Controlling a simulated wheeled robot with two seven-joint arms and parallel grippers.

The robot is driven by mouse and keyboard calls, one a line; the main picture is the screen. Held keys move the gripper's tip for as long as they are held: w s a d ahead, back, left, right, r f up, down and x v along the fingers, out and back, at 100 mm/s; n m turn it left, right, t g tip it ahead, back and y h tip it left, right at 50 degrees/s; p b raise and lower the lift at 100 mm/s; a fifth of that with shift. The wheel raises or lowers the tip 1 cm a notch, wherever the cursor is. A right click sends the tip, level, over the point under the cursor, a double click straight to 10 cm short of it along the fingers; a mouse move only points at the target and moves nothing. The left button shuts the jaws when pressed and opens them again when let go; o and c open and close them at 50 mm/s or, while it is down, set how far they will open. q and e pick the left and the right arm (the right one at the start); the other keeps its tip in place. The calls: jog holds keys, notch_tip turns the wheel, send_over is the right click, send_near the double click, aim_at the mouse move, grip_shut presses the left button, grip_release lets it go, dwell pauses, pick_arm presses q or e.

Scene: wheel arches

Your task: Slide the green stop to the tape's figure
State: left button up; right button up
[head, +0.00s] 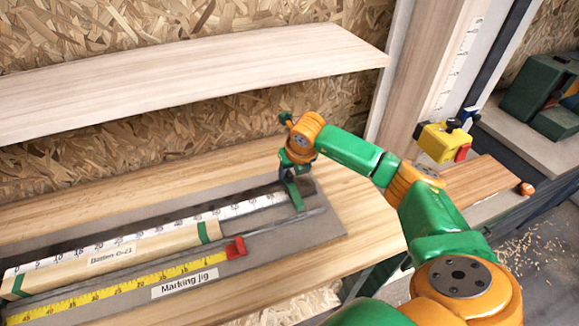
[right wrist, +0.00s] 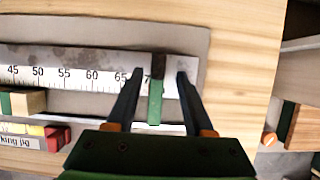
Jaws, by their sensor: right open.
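The green stop (right wrist: 155,102) stands on the white scale (right wrist: 95,76) of the marking jig, near the figure 70, which it partly covers. My right gripper (right wrist: 160,77) is open, with one finger on each side of the stop and a gap showing on both sides. The yellow tape (head: 130,291) lies along the jig's front and ends at a red block (head: 236,248). Its figures are too small to read surely. My left gripper is out of view.
A labelled wooden batten (head: 150,247) with green bands lies between scale and tape. The grey jig board (head: 322,222) rests on a wooden bench (head: 370,225). A wooden shelf (head: 190,75) hangs above. A yellow tool (head: 437,143) stands at right.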

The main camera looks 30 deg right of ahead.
jog(key=shift+w+f, duration=0.65)
jog(key=shift+f, duration=0.15)
jog(key=shift+w+f, duration=0.1)
jog(key=shift+w, duration=0.2)
jog(key=shift+c, duration=0.4)
jog(key=shift+s, duration=0.2)
jog(key=c, duration=0.7)
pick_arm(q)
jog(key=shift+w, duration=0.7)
pick_arm(e)
grip_shut()
